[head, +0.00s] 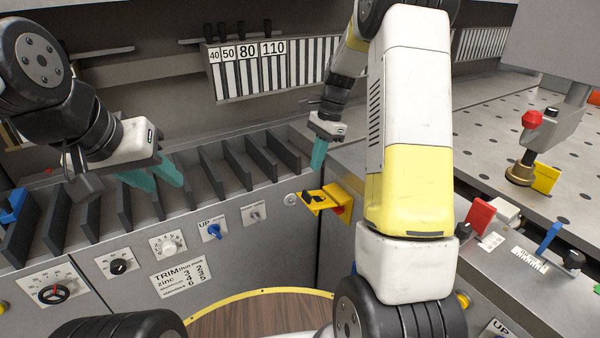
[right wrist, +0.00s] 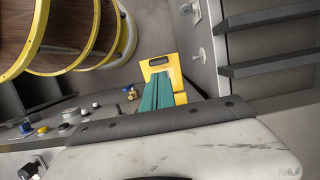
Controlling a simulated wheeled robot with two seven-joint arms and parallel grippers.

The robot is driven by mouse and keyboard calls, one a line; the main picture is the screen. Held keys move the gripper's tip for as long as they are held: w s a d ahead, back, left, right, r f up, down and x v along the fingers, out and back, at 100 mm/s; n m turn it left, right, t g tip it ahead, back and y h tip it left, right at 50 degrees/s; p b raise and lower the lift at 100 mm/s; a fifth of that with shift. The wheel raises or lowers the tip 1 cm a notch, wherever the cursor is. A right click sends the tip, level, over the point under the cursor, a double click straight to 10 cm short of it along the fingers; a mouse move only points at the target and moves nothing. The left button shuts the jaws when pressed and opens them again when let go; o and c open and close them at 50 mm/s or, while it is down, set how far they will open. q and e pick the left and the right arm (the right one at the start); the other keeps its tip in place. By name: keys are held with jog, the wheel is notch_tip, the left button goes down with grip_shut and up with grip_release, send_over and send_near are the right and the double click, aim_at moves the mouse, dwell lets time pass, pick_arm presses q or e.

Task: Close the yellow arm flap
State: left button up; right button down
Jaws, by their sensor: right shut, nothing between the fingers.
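The yellow arm flap (head: 322,200) sticks out from the grey machine front at its right end, near the corner. A black part lies on it and a small red part shows at its right. In the right wrist view the yellow flap (right wrist: 158,66) shows behind and beside the teal fingers. My right gripper (head: 318,168) is shut and empty, with its fingertips pointing down a little above the flap; contact cannot be made out. My left gripper (head: 168,186) is over the slotted rack at the left, its teal fingers apart and nothing seen between them.
The slotted rack (head: 205,172) with dark dividers runs along the machine front, above dials and a blue switch (head: 212,231). My right arm blocks much of the middle. A perforated table (head: 490,125) and a control panel with a red part (head: 480,216) stand at the right.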

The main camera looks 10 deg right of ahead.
aim_at(307, 192)
jog(key=x, duration=0.7)
jog(key=shift+a+f, duration=0.1)
jog(key=shift+f, duration=0.2)
jog(key=shift+s+a+f, duration=0.1)
jog(key=shift+a, duration=0.05)
